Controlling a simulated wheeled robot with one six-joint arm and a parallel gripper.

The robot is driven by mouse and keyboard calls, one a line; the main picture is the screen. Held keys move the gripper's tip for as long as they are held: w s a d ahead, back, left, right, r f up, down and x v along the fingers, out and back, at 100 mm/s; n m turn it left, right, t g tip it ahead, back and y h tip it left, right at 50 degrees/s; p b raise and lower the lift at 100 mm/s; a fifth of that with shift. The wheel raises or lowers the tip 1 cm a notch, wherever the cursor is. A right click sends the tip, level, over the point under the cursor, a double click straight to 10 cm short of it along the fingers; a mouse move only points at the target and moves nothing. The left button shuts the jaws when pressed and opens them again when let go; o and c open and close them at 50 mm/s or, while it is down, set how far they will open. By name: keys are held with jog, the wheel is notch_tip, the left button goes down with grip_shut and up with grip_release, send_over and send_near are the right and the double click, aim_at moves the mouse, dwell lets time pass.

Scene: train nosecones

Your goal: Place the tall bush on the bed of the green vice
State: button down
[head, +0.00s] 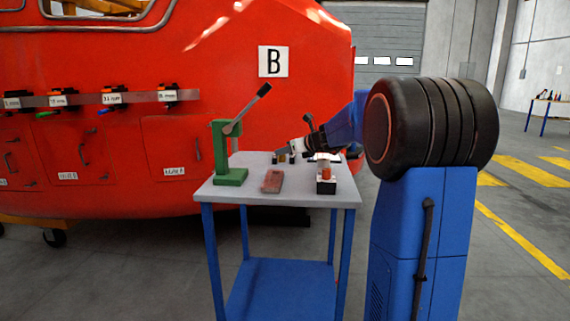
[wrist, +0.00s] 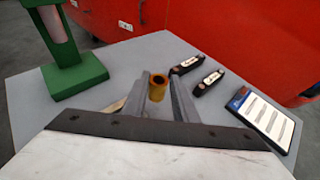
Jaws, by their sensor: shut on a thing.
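The tall bush (wrist: 157,88) is a brass-coloured hollow cylinder, seen in the wrist view with its open end up. My gripper (wrist: 159,92) is shut on it, with one grey finger on each side. The bush looks upright; I cannot tell whether its foot touches the table. In the head view my gripper (head: 284,154) is low over the back of the table. The only green tool is a stand with a flat base and a lever (head: 231,160), at the table's left; its base also shows in the wrist view (wrist: 75,77), left of the bush and apart from it.
The grey table (head: 245,192) also bears a reddish block (head: 272,181) and an orange piece on a black and white holder (head: 326,176). Two small dark labelled tools (wrist: 187,65) and a blue-edged card (wrist: 262,117) lie right of my gripper. The red train nose (head: 220,80) stands behind.

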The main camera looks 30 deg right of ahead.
jog(key=shift+f, duration=2.2)
jog(key=shift+f, duration=0.1)
jog(key=c, duration=1.4)
grip_release()
jog(key=shift+c, duration=0.2)
